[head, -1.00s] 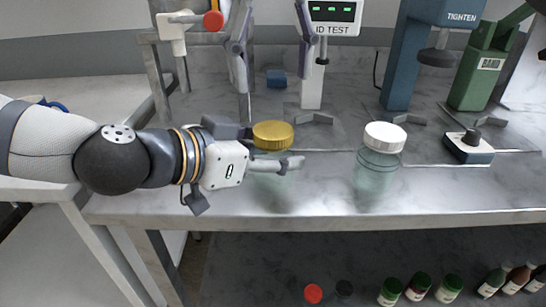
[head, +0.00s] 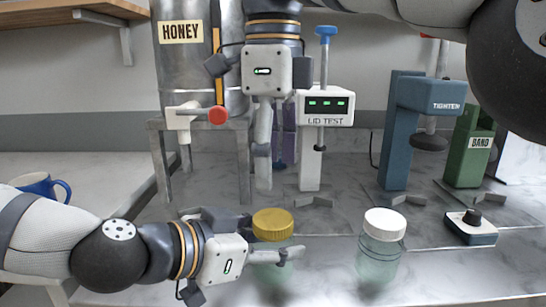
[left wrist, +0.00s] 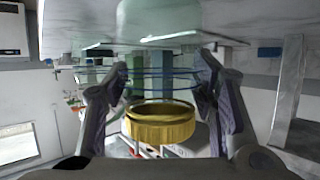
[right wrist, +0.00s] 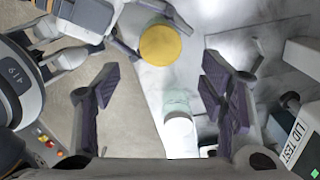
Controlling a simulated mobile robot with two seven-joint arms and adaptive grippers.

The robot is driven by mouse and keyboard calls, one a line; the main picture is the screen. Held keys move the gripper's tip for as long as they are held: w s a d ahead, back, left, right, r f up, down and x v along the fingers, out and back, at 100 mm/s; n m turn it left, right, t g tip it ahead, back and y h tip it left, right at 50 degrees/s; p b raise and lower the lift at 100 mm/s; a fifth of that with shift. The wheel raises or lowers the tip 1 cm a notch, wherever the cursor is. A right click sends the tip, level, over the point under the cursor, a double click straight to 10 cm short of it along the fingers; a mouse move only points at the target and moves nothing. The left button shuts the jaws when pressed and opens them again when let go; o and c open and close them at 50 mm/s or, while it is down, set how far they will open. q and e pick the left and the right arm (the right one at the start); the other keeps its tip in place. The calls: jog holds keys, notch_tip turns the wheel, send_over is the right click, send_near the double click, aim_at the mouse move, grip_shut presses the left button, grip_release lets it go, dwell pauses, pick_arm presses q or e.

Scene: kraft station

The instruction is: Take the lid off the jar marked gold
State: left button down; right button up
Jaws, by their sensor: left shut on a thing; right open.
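The jar with a gold lid (head: 273,224) has a clear greenish body (head: 272,272) and stands upright near the front of the counter. My left gripper (head: 276,250) is shut around the jar body just below the lid; the lid also shows between its fingers in the left wrist view (left wrist: 160,125). My right gripper (head: 272,175) points down, open and empty, above and behind the jar, apart from the lid. The right wrist view shows the gold lid (right wrist: 160,45) ahead, beyond its spread fingers. Any mark on the jar is not readable.
A jar with a white lid (head: 384,224) stands to the right. Behind are a honey tank (head: 185,75) with a red-tipped tap, a lid test stand (head: 325,107), a blue tighten press (head: 400,130) and a green band machine (head: 470,150).

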aim_at(273, 218)
jog(key=shift+m, duration=0.6)
jog(key=shift+f, duration=0.2)
jog(key=shift+m, duration=0.3)
notch_tip(273, 218, down, 8)
jog(key=shift+r, duration=0.2)
jog(key=c, duration=1.2)
jog(key=n, duration=0.7)
